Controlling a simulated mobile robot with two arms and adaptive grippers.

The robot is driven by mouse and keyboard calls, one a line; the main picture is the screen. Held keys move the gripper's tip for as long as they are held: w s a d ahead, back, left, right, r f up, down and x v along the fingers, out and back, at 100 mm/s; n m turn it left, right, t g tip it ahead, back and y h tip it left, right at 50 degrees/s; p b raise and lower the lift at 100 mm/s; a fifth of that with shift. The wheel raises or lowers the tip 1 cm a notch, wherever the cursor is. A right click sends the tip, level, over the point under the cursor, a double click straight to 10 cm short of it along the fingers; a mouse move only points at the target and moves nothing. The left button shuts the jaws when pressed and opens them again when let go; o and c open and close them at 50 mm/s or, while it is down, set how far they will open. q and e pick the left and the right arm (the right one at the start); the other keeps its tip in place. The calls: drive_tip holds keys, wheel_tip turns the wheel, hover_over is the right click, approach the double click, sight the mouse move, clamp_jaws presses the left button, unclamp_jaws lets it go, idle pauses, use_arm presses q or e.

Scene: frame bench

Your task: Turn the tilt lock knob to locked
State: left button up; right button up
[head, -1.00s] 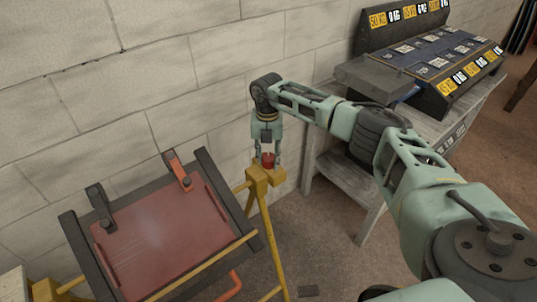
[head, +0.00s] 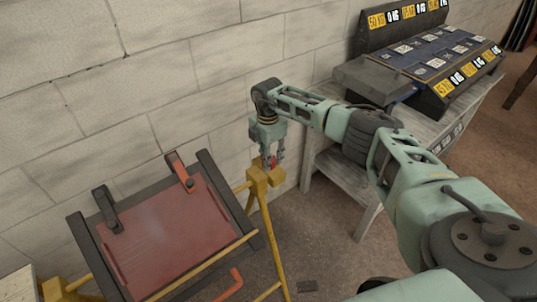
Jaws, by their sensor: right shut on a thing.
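The red tilt lock knob (head: 272,162) sits on top of the yellow stand post (head: 262,178), beside the tilted frame. My right gripper (head: 272,162) points down from above and is shut on the knob. Its fingers cover much of the knob, so I cannot read its lock position. The frame holds a dark red panel (head: 160,232) between dark rails and leans to the left of the post. My left gripper is out of view.
Two clamps, one dark (head: 107,212) and one orange (head: 181,172), sit on the frame's upper edge. A block wall (head: 200,60) is close behind. A grey bench (head: 345,185) with a labelled rack (head: 435,62) stands to the right.

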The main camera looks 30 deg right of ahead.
drive_tip(key=shift+w+a+r+m, duration=0.1)
drive_tip(key=shift+w+r+m, duration=0.15)
drive_tip(key=shift+m, duration=0.35)
drive_tip(key=o, duration=0.8)
drive_tip(key=shift+c, duration=0.2)
drive_tip(key=shift+o, duration=1.4)
drive_tip(key=shift+w+f, duration=0.1)
drive_tip(key=shift+f, duration=0.05)
wheel_tip(320, 180, up, 12)
drive_tip(key=shift+s, duration=0.2)
